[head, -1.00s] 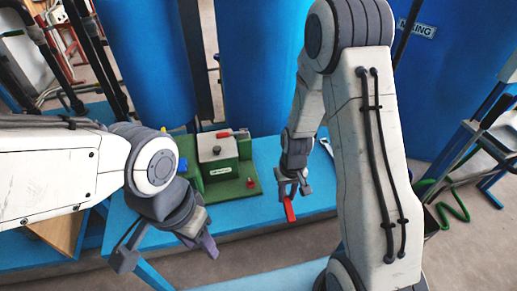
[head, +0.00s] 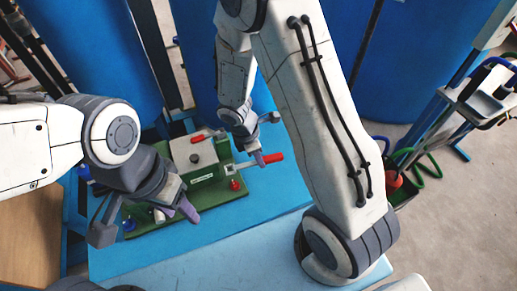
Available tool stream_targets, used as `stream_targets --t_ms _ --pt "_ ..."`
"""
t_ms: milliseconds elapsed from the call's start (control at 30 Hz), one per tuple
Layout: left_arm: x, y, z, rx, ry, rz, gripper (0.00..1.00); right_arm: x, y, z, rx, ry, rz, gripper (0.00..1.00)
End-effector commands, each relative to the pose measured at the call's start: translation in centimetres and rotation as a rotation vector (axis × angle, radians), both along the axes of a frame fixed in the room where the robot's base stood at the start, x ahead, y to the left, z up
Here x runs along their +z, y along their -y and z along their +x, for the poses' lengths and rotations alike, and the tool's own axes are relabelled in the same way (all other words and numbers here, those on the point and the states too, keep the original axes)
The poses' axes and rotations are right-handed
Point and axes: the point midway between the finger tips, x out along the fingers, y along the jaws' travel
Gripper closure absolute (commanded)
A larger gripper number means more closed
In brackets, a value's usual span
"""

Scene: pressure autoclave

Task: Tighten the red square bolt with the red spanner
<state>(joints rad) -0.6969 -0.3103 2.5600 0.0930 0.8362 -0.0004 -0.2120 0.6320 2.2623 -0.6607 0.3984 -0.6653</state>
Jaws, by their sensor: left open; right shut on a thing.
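The red spanner (head: 273,158) is in my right gripper (head: 258,153), its red handle sticking out to the right. Its grey head points left, close above the red square bolt (head: 235,184). I cannot tell whether they touch. The bolt stands at the right end of a green base plate (head: 215,200), beside a green block with a pale top (head: 192,153). My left gripper (head: 146,222) is open and empty over the plate's left part, which it partly hides.
The fixture stands on a blue table (head: 250,205) with clear surface at front. A red-handled part (head: 200,137) lies by the block's back edge. Large blue tanks (head: 75,60) stand behind. A cart with green hose (head: 425,165) is at the right.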

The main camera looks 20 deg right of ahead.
Motion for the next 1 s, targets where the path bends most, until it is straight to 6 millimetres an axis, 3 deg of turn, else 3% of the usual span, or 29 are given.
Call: stream_targets --t_ms 200,733,1000 --pt "0.5 0.0 0.0 0.0 0.0 0.0 0.5 0.9 0.0 0.4 0.201 0.005 -0.034 1.0" --pt "0.5 0.0 0.0 0.0 0.0 0.0 0.5 1.0 0.4 0.5 0.21 0.008 -0.036 1.0" --pt "-1.6 0.0 0.0 0.0 0.0 0.0 0.5 -1.3 0.4 0.4 0.211 0.008 -0.036 1.0"
